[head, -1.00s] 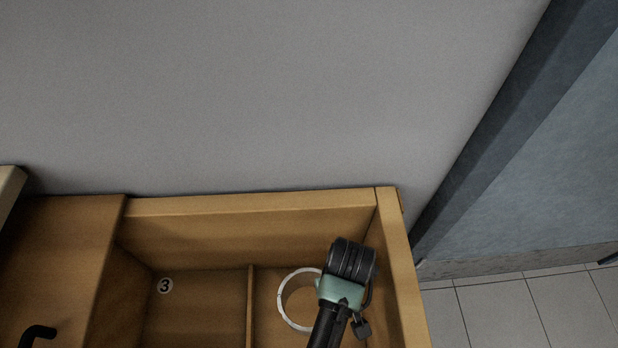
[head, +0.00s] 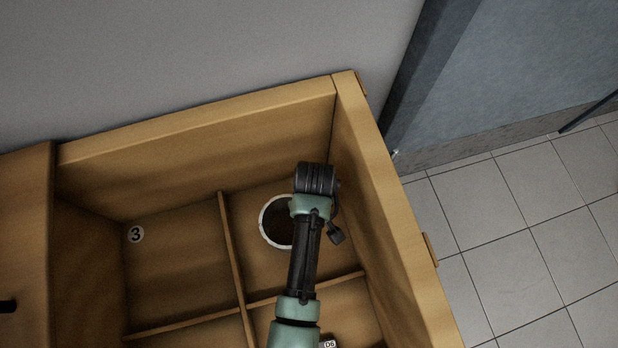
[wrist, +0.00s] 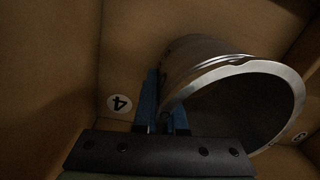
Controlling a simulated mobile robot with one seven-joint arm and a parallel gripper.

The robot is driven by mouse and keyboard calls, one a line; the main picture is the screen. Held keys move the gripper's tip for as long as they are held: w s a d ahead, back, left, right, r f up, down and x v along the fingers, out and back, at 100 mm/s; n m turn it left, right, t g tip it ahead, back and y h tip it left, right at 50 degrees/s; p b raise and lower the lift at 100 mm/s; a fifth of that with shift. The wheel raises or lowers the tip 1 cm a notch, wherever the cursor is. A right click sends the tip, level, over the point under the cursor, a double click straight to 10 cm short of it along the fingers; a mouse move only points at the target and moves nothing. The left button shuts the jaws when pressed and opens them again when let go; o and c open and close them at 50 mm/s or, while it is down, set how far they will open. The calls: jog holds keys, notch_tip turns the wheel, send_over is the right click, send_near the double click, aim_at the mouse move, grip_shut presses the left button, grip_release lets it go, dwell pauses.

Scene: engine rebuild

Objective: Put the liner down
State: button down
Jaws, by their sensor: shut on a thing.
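The liner is a metal ring-shaped cylinder with a bright rim (head: 263,226), seen from above in the head view inside the back right compartment of a wooden box. Its right side is hidden by my arm. In the wrist view the liner (wrist: 205,62) shows its grey outer wall and open end. My gripper (wrist: 165,112) has blue fingers, shut on the liner's wall at its near side. I cannot tell whether the liner's bottom touches the compartment floor.
The wooden box (head: 205,117) has low dividers (head: 231,245). A compartment marked 3 (head: 136,235) is to the left and looks empty. A label 4 (wrist: 119,103) shows beside the liner in the wrist view. A tall box wall (head: 375,180) stands close on the right.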

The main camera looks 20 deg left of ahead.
jog(key=shift+f, duration=0.1)
jog(key=c, duration=1)
grip_release()
jog(key=r+p, duration=0.2)
jog(key=r, duration=0.4)
jog(key=r+p, duration=0.3)
jog(key=r, duration=0.3)
jog(key=shift+w+d+r, duration=0.2)
jog(key=shift+p, duration=0.3)
